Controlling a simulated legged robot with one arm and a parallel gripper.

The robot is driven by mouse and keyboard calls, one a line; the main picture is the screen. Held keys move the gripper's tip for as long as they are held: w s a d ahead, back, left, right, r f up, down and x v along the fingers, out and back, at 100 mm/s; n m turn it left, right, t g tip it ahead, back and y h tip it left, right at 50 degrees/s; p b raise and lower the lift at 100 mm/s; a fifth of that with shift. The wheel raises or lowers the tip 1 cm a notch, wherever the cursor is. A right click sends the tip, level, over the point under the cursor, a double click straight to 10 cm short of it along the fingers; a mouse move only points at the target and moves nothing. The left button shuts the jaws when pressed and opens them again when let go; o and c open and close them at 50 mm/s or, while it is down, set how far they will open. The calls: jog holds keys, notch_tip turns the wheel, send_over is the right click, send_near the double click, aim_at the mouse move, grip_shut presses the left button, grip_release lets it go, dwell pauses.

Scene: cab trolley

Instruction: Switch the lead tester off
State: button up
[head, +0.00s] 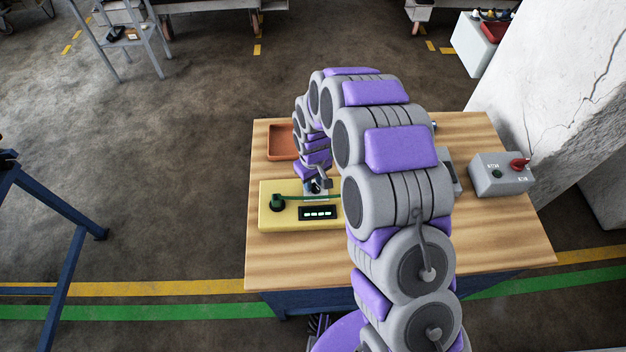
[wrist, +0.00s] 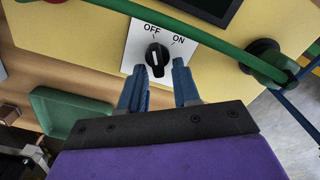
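The lead tester (head: 275,216) is a yellow box on the wooden bench, with a green lead across it and a small display (head: 318,212) showing lit green marks. Its black knob (wrist: 157,60) sits on a white plate marked OFF and ON in the wrist view. The knob's white line points roughly up, between the labels; I cannot tell its exact setting. My gripper (wrist: 159,84) is open, its two blue fingers apart just below the knob, near its sides. I cannot tell whether they touch it. In the head view my gripper (head: 318,186) is over the tester's far edge.
The green lead (wrist: 190,35) runs above the knob to a black-and-green terminal (wrist: 265,62). A green tray (wrist: 70,110) lies at left in the wrist view. An orange tray (head: 280,142) and a grey box (head: 502,176) with a red lever stand on the bench (head: 500,235).

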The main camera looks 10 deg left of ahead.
jog(key=shift+o, duration=0.4)
jog(key=shift+d+r, duration=0.1)
notch_tip(320, 180, up, 17)
jog(key=p, duration=0.1)
jog(key=shift+p, duration=0.3)
jog(key=shift+s, duration=0.1)
dwell(0.4)
